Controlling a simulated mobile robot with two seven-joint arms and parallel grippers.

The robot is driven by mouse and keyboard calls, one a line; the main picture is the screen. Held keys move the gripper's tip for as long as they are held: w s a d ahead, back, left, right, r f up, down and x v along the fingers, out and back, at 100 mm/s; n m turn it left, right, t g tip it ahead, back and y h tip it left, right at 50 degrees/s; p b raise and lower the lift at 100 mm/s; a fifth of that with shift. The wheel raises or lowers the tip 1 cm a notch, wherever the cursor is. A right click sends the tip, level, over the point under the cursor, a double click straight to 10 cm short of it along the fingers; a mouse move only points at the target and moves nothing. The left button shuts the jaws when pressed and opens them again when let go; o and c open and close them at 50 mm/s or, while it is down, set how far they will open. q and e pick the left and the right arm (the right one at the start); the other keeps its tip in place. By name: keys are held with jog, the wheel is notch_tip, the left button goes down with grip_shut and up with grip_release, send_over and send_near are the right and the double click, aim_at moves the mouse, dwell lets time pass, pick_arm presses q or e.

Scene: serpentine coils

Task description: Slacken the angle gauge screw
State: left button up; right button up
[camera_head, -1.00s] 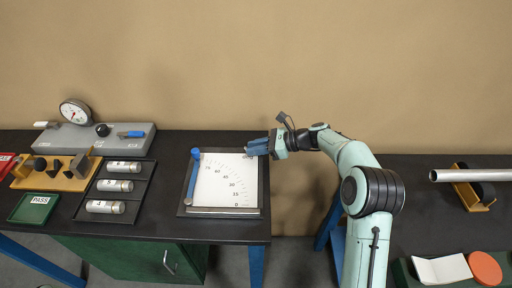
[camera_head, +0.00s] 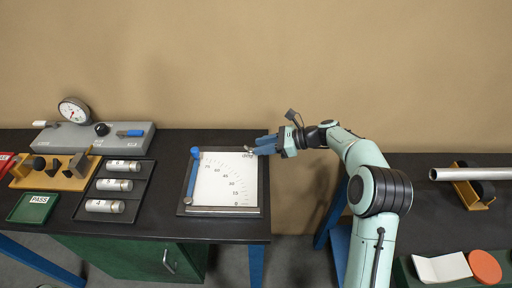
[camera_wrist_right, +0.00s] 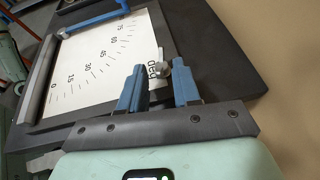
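The angle gauge (camera_head: 216,182) is a white plate with degree marks on a dark base, lying on the black bench. Its blue-ended swing arm (camera_head: 190,178) lies along the plate's left side; in the right wrist view the blue arm (camera_wrist_right: 97,20) is at the top. A small grey screw knob (camera_wrist_right: 166,66) stands by the "deg" print at the plate's corner; it is tiny in the head view (camera_head: 249,149). My right gripper (camera_head: 262,146) is beside this corner. Its two blue fingers (camera_wrist_right: 158,84) are apart, the knob showing between and just beyond their tips. My left gripper is out of view.
Left of the gauge are a black tray (camera_head: 148,176) of numbered cylinders, a green PASS tray (camera_head: 35,207) and a grey dial-gauge stand (camera_head: 75,141). A gap separates this bench from the right one, which holds a metal tube (camera_head: 465,175).

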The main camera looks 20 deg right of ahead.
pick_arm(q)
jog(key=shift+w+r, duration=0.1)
pick_arm(e)
jog(key=v, duration=1)
jog(key=shift+s+d, duration=0.15)
jog(key=shift+d, duration=0.05)
jog(key=shift+f, duration=0.1)
jog(key=m+t+y+b, duration=0.2)
jog(key=t+b, duration=0.3)
jog(key=b, duration=0.5)
send_near(251, 149)
jog(key=x, duration=0.3)
jog(key=b+x, duration=0.1)
jog(key=x, duration=0.4)
jog(key=shift+w+a+r, duration=0.1)
jog(key=shift+w+r, duration=0.25)
jog(key=shift+r, duration=0.05)
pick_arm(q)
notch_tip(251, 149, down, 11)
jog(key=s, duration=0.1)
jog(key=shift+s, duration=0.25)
